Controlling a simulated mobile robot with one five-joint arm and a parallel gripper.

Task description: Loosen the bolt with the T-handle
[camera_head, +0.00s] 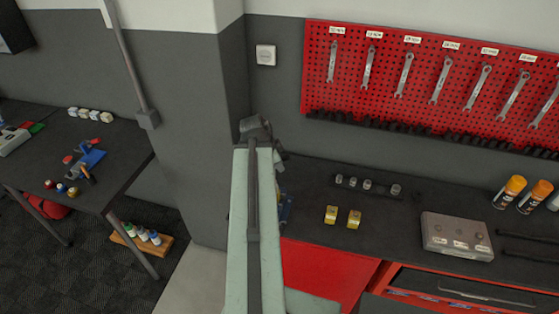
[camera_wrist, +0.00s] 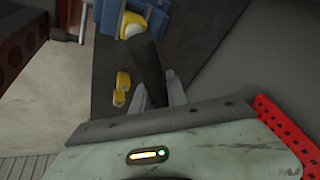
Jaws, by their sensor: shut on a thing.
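In the wrist view my gripper (camera_wrist: 160,88) is shut on a dark, thick bar (camera_wrist: 144,55), which looks like the T-handle's grip. The bar points away from the fingers toward a blue fixture (camera_wrist: 110,14) holding a yellow part (camera_wrist: 132,24). Whether the bar touches the yellow part cannot be told. The bolt cannot be made out. In the head view my arm covers the gripper and most of the blue fixture; only a blue sliver (camera_head: 286,208) shows at the arm's right edge.
Two yellow blocks (camera_head: 331,215) (camera_head: 354,218) stand on the dark bench, near a row of sockets (camera_head: 367,185). A grey box (camera_head: 457,237) and orange-capped cans (camera_head: 510,190) are farther right. A red pegboard (camera_head: 400,60) with wrenches hangs behind. A side table (camera_head: 120,165) stands left.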

